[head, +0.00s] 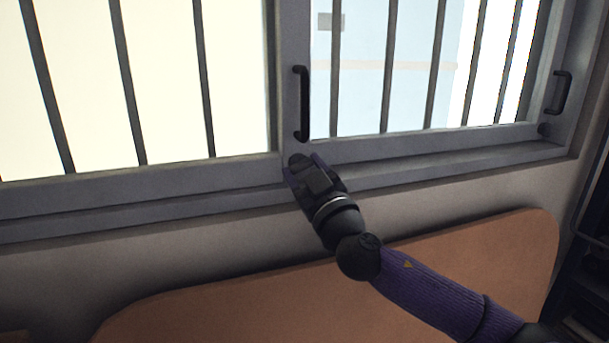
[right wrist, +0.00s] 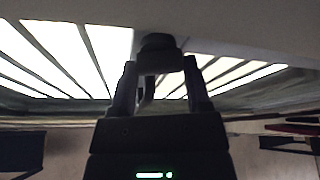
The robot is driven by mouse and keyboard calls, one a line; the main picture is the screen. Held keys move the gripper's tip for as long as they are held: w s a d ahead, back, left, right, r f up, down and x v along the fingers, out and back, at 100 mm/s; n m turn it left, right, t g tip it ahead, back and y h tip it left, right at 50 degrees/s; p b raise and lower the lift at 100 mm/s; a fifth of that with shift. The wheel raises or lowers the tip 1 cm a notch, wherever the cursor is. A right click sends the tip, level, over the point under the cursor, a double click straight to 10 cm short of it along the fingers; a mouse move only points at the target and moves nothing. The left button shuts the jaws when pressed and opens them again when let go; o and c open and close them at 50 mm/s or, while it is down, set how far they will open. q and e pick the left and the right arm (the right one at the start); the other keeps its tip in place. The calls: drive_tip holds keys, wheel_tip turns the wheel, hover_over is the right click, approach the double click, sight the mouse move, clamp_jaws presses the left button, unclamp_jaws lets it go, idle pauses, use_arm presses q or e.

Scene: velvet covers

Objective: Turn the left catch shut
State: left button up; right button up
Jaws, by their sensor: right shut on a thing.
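The left catch (head: 298,160) is a small dark rounded knob low on the middle upright of the window frame, just below the black pull handle. My right gripper (head: 305,170) reaches up to it from the lower right and is shut on it. In the right wrist view the catch (right wrist: 158,42) shows as a dark piece between the two fingers (right wrist: 162,85). The fingers hide much of it, so I cannot tell its exact turn. My left gripper is in neither view.
A black handle (head: 302,104) stands just above the catch. Bars cross the panes. A grey sill (head: 130,212) runs below, above a brown-orange panel (head: 230,300).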

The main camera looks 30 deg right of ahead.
drive_tip(key=n+y, duration=0.1)
drive_tip(key=n, duration=0.1)
drive_tip(key=n+y+p, duration=0.1)
drive_tip(key=n, duration=0.1)
drive_tip(key=shift+r+g, duration=0.15)
drive_tip(key=shift+g, duration=0.15)
drive_tip(key=n+y+p, duration=0.1)
drive_tip(key=n+p, duration=0.1)
drive_tip(key=n, duration=0.1)
drive_tip(key=shift+d+r+g, duration=0.1)
drive_tip(key=shift+g, duration=0.3)
drive_tip(key=n+g+p, duration=0.1)
drive_tip(key=n+p, duration=0.1)
drive_tip(key=n, duration=0.1)
drive_tip(key=n+y+p, duration=0.1)
drive_tip(key=n+p, duration=0.2)
drive_tip(key=shift+r+g+y, duration=0.1)
drive_tip(key=shift+g+y, duration=0.2)
drive_tip(key=shift+g, duration=0.1)
drive_tip(key=shift+n+g+p, duration=0.6)
drive_tip(key=shift+n+p, duration=1)
drive_tip(key=shift+f, duration=0.25)
drive_tip(key=o, duration=1.3)
